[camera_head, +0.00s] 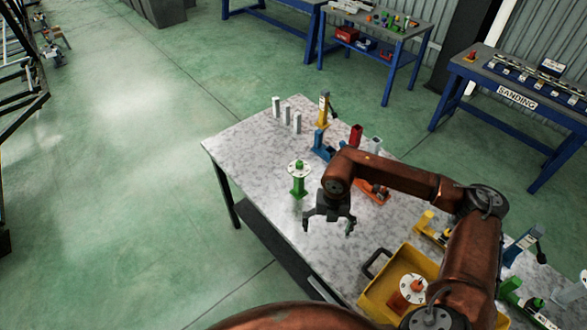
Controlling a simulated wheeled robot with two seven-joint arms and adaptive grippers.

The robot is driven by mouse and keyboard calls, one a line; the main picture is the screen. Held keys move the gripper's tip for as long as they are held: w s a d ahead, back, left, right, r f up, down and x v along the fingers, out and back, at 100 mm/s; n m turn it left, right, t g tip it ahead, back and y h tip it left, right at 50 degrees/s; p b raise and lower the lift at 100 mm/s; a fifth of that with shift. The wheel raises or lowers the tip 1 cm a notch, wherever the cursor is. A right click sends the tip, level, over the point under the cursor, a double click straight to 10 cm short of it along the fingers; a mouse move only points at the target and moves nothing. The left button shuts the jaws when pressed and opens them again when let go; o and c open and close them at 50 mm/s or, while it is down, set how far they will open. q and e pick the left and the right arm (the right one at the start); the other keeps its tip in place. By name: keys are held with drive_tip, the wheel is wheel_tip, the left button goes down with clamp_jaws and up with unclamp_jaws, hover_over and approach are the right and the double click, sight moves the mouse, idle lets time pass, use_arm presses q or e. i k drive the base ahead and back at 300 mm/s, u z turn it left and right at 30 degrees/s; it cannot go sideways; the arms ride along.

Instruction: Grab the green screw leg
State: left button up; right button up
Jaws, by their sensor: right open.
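A green screw leg (299,182) with a round white flange and a green top stands upright on the speckled grey table (240,148), near its left edge. My right gripper (328,226) hangs over the table, to the right of the green leg and nearer the camera. Its fingers point down and are spread apart, with nothing between them. It is apart from the leg. My left gripper is not in view.
Blue and yellow stands (322,140) and white posts (287,116) are at the table's back. An orange part (374,192) lies behind my right forearm. A yellow tray (372,290) holds a white-flanged orange part. Another green part (512,290) is at the lower right.

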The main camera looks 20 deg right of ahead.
sight(298, 192)
drive_tip(key=i, duration=1)
